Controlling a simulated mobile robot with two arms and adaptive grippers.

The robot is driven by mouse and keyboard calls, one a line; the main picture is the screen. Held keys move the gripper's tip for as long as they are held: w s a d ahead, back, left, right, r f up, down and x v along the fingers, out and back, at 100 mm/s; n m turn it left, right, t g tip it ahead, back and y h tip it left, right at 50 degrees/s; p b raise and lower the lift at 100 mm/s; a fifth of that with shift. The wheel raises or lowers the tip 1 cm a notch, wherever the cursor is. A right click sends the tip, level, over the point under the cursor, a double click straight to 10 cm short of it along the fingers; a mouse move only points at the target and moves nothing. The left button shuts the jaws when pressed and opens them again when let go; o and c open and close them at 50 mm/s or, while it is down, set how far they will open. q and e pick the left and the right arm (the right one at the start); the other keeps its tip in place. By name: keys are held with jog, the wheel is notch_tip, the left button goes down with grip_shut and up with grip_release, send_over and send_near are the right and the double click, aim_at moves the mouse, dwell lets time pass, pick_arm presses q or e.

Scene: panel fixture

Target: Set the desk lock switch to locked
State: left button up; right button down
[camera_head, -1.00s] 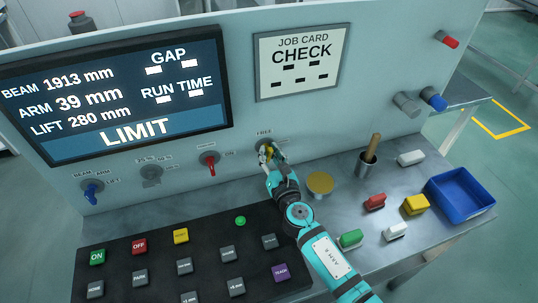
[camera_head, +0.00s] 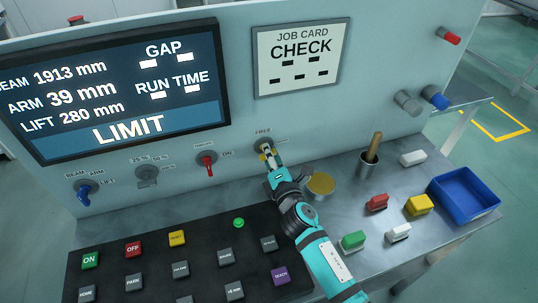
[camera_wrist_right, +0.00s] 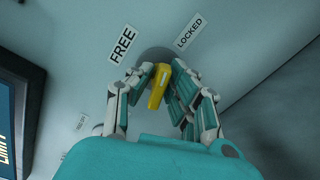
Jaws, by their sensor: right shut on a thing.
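The desk lock switch is a yellow lever (camera_wrist_right: 158,86) on a round grey base on the panel, between the labels FREE on the left and LOCKED on the right in the right wrist view. In the head view only a little yellow of the switch (camera_head: 263,157) shows below the FREE label. My right gripper (camera_wrist_right: 157,80) has its fingers on both sides of the lever and is shut on it. It reaches the panel in the head view (camera_head: 270,156) and hides the LOCKED label there. The lever's exact setting is hard to tell. My left gripper is not in view.
A red switch (camera_head: 208,163) and a blue switch (camera_head: 85,192) sit left on the panel, below the screen (camera_head: 120,90). A black button console (camera_head: 205,262) lies left of my arm. A cup with a wooden handle (camera_head: 370,158), several coloured blocks and a blue tray (camera_head: 466,212) stand right.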

jog(key=shift+f+m, duration=0.2)
jog(key=shift+m, duration=1.7)
jog(key=c, duration=1.4)
grip_release()
jog(key=shift+o, duration=0.2)
jog(key=v, duration=1.2)
